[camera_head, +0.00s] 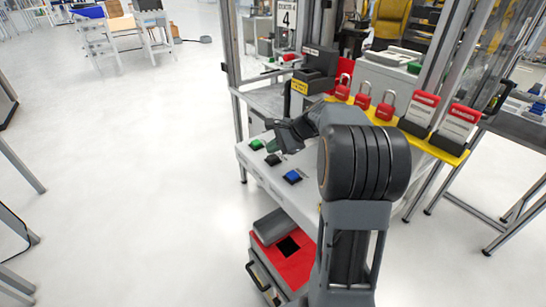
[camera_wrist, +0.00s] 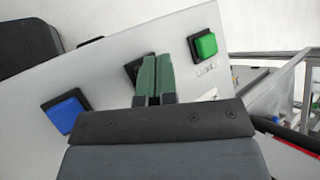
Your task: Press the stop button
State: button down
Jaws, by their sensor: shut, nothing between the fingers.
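A pale sloped panel (camera_head: 306,204) carries a green button (camera_head: 256,144), a black button (camera_head: 272,159) and a blue button (camera_head: 292,176) in a row. No label that I can read says which is the stop button. In the wrist view the green button (camera_wrist: 205,45) is right of my fingers and the blue button (camera_wrist: 66,112) is left. The black button's housing (camera_wrist: 133,68) is mostly hidden behind my fingers. My gripper (camera_wrist: 157,62) has its green fingers shut and empty. It is over the panel near the black button; I cannot tell whether it touches.
A yellow rail with red padlocks (camera_head: 363,98) and red-white tags (camera_head: 460,124) runs behind the panel at right. A dark box (camera_head: 316,67) and metal frame posts (camera_head: 231,45) stand behind. A red-topped case (camera_head: 285,270) sits below.

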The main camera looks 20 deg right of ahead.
aim_at(273, 158)
jog(key=shift+f, duration=0.2)
jog(key=shift+f, duration=0.25)
jog(key=shift+f+b, duration=0.45)
jog(key=shift+b, duration=0.05)
dwell(0.6)
jog(key=shift+r, duration=0.1)
jog(key=shift+r+p, duration=0.8)
jog(key=shift+r, duration=0.05)
notch_tip(273, 158, up, 5)
jog(key=p, duration=0.4)
dwell(0.4)
dwell(0.7)
